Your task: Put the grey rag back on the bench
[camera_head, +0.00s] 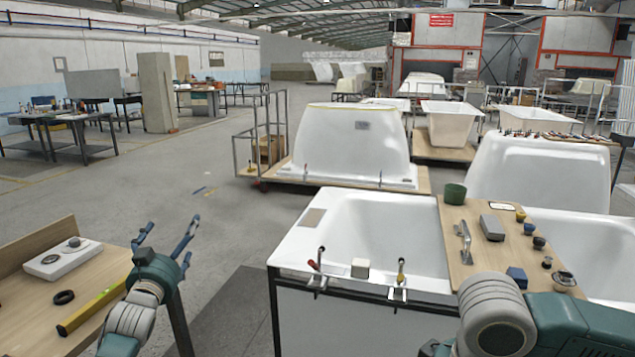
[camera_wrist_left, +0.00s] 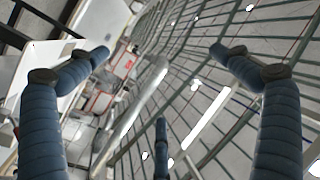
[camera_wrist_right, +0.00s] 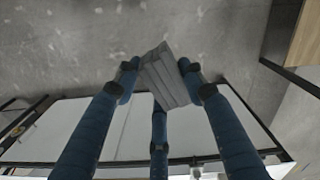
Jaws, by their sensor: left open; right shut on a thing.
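The grey rag (camera_wrist_right: 168,80) shows in the right wrist view as a folded, layered grey bundle. My right gripper (camera_wrist_right: 156,84) is shut on it and holds it in the air, with the floor behind it. In the head view neither the rag nor my right fingers show. A wooden bench (camera_head: 28,300) stands at the left of the head view; a wooden top, probably this bench, shows at the right edge of the right wrist view (camera_wrist_right: 306,45). My left gripper (camera_head: 172,238) is open and empty, raised by the bench's right end; its spread fingers show in its own wrist view (camera_wrist_left: 160,75).
The bench carries a white box (camera_head: 64,260), a dark ring (camera_head: 64,297) and a yellow level (camera_head: 92,305). A white bathtub (camera_head: 385,230) on a dark frame stands to the right, with a tool board (camera_head: 470,268) across it. Open floor (camera_head: 225,255) lies between.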

